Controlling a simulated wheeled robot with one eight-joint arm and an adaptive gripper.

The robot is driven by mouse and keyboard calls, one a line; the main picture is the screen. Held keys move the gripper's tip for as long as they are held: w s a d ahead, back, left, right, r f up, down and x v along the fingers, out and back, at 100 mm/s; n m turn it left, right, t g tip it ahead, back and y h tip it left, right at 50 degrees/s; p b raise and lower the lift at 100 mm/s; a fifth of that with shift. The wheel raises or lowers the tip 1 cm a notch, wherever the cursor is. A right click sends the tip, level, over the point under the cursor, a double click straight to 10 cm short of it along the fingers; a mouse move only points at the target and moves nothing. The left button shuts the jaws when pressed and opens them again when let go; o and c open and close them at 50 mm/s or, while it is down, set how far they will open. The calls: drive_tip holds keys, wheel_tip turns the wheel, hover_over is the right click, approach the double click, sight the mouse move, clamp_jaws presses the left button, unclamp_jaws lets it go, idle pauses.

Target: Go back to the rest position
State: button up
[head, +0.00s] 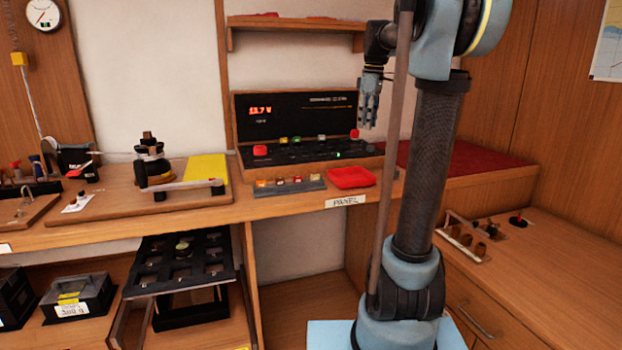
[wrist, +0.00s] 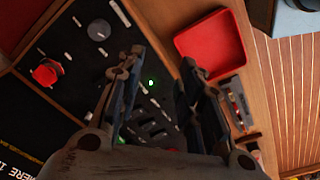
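My gripper (head: 368,112) hangs fingers down in front of the right part of the black panel (head: 281,110) in the head view. In the wrist view my gripper (wrist: 160,66) shows two dark fingers well apart, with only the panel face and a small green light between them. It is open and empty. My arm rises on the right of the head view and bends over toward the panel. How far the fingertips are from the panel face I cannot tell.
A red tray (head: 351,177) and a strip of small coloured parts (head: 290,185) lie before the panel. A red knob (wrist: 45,73) stands out from it. A shelf (head: 295,26) hangs above. A black compartment tray (head: 180,264) sits lower left. A wooden counter (head: 552,262) extends right.

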drive_tip(key=s+f+m+t, duration=0.1)
drive_tip(key=s+f+m, duration=1.1)
drive_tip(key=s+f, duration=1.9)
drive_tip(key=shift+s+t+h, duration=0.3)
drive_tip(key=shift+s+h, duration=0.1)
drive_tip(key=shift+s, duration=0.65)
drive_tip(key=shift+w+f, duration=0.2)
drive_tip(key=shift+w, duration=0.3)
